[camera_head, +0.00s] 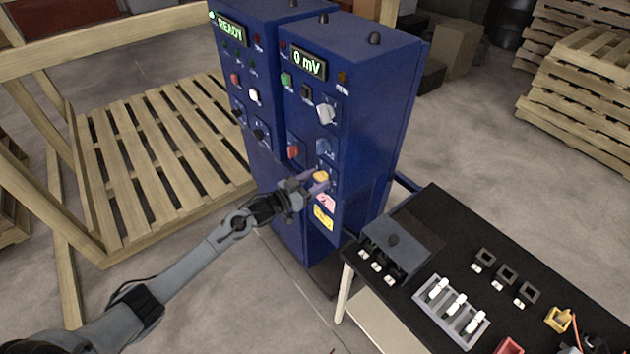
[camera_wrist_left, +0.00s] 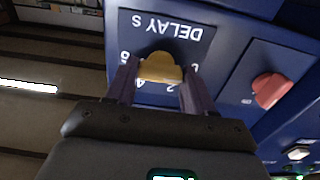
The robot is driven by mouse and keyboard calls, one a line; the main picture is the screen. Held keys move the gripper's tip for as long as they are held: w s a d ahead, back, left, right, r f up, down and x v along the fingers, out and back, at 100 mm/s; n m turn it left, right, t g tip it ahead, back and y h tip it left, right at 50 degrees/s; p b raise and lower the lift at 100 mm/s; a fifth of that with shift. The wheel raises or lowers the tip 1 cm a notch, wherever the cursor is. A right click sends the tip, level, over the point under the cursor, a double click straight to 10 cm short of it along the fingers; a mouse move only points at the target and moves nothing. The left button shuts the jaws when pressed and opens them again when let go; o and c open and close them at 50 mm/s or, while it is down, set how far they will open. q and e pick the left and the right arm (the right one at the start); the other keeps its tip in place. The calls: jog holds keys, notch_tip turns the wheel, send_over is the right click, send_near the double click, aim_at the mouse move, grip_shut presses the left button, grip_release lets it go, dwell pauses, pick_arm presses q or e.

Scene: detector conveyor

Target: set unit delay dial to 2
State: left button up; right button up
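The yellow delay dial (camera_head: 320,176) is on the front of the right blue cabinet (camera_head: 385,110), under its upper controls. The wrist view shows the yellow dial (camera_wrist_left: 160,68) on a dark plate lettered "DELAY S", upside down in this view, with numbers around it. A 4 and a 2 show beside its near edge; where its pointer aims is unclear. My left gripper (camera_wrist_left: 158,82) has one finger on each side of the dial. I see no clear gap between fingers and dial, and cannot tell whether they press on it. My right gripper is not in view.
A red knob (camera_wrist_left: 272,90) is beside the delay plate. The cabinet display (camera_head: 308,63) reads 0 mV; the left cabinet's display (camera_head: 231,28) reads READY. A black table (camera_head: 455,225) with small parts stands at right. A wooden pallet (camera_head: 160,160) lies at left.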

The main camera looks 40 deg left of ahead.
pick_arm(q)
jog(key=c, duration=0.5)
jog(key=shift+m, duration=0.4)
jog(key=m, duration=0.4)
jog(key=shift+m, duration=0.3)
jog(key=m, duration=0.5)
jog(key=shift+b, duration=0.3)
jog(key=shift+m, duration=0.7)
jog(key=o, duration=1)
